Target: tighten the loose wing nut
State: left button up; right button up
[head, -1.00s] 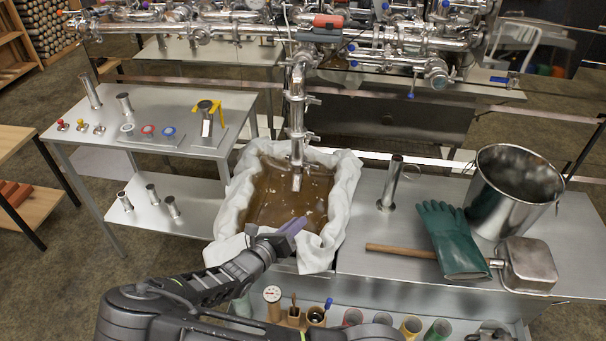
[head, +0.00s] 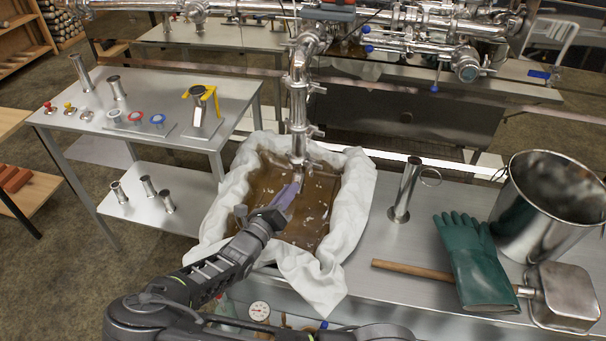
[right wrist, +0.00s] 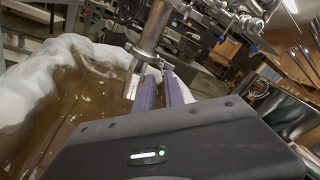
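A steel pipe (head: 299,98) hangs down over a cloth-lined pan of brown syrup (head: 262,190). Clamps with small side nuts sit along it: an upper one (head: 315,88), a middle one (head: 314,130) and a low one near the outlet (head: 308,165). I cannot tell which nut is loose. My right gripper (head: 289,194), with purple fingers, is over the pan just below the pipe's lower end. In the right wrist view its fingers (right wrist: 163,85) are parted with nothing visible between them, and the low clamp (right wrist: 152,58) is just beyond the tips. My left gripper is not in view.
White cloth (head: 345,215) drapes over the pan's rim. At the right are a short steel tube (head: 405,190), a green glove (head: 474,262), a long-handled dipper (head: 563,295) and a steel pot (head: 548,205). A side table (head: 150,90) with small fittings stands left.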

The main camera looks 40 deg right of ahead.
aim_at(309, 167)
jog(key=p+x, duration=0.1)
jog(key=x, duration=0.6)
jog(key=shift+w+d, duration=0.15)
jog(key=shift+d, duration=0.2)
jog(key=shift+c, duration=0.5)
grip_shut()
